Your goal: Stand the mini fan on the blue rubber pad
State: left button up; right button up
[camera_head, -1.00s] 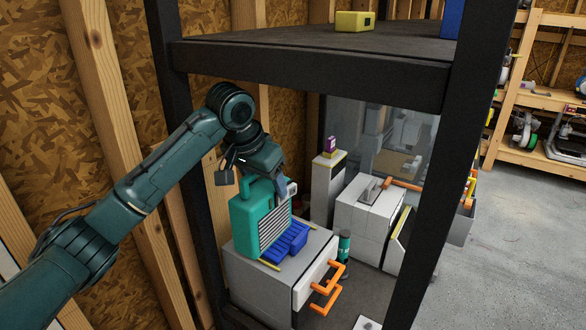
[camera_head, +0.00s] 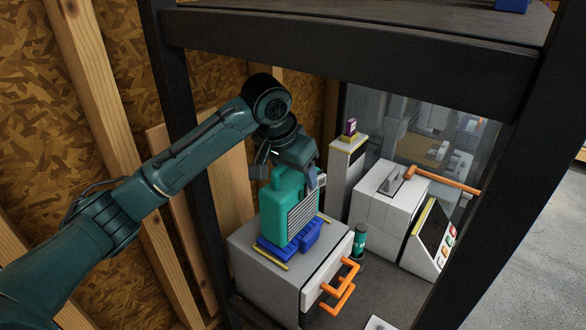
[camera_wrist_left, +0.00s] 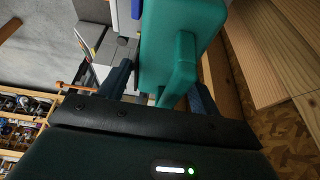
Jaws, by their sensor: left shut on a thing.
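The teal mini fan (camera_head: 284,212), a boxy body with a pale ribbed grille and a top handle, is upright over the blue rubber pad (camera_head: 309,238). The pad lies on the grey-white machine (camera_head: 244,253) and shows in front of the fan's base and to its right. I cannot tell whether the base touches the pad. My left gripper (camera_head: 312,181) is shut on the top part of the fan. In the left wrist view the fan (camera_wrist_left: 180,38) sits between the fingers of the left gripper (camera_wrist_left: 160,88). My right gripper is not in view.
Black rack posts and a shelf beam (camera_head: 350,55) frame the space. Orange handles (camera_head: 338,287) stick out in front of the machine. A teal cylinder (camera_head: 360,240), another white machine (camera_head: 388,210) and a pillar with a purple box (camera_head: 350,127) stand to the right.

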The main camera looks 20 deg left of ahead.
pick_arm(q)
jog(key=shift+s+d+r, duration=0.15)
jog(key=shift+f, duration=0.5)
jog(key=o, duration=1.7)
jog(key=shift+r, duration=0.3)
jog(key=v, duration=0.7)
jog(key=shift+r+b, duration=0.4)
